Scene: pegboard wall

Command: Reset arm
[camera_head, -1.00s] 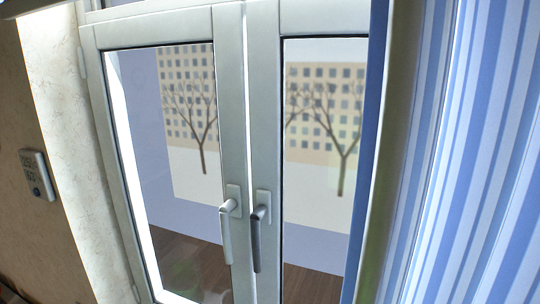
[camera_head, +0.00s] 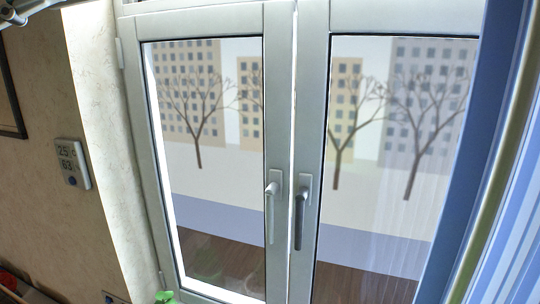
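Neither gripper shows clearly in the head view. A metallic arm part (camera_head: 38,10) of mine shows at the top left corner, with no fingertips that I can make out. The view is filled by a white double window (camera_head: 310,90) with two handles. The left handle (camera_head: 271,205) is light and points down. The right handle (camera_head: 301,210) is darker and also points down. Both panes look closed.
A small thermometer display (camera_head: 72,163) hangs on the beige wall left of the window. A dark frame edge (camera_head: 10,100) is at the far left. A blue striped curtain (camera_head: 515,210) hangs at the right. A green plant tip (camera_head: 165,297) shows at the bottom.

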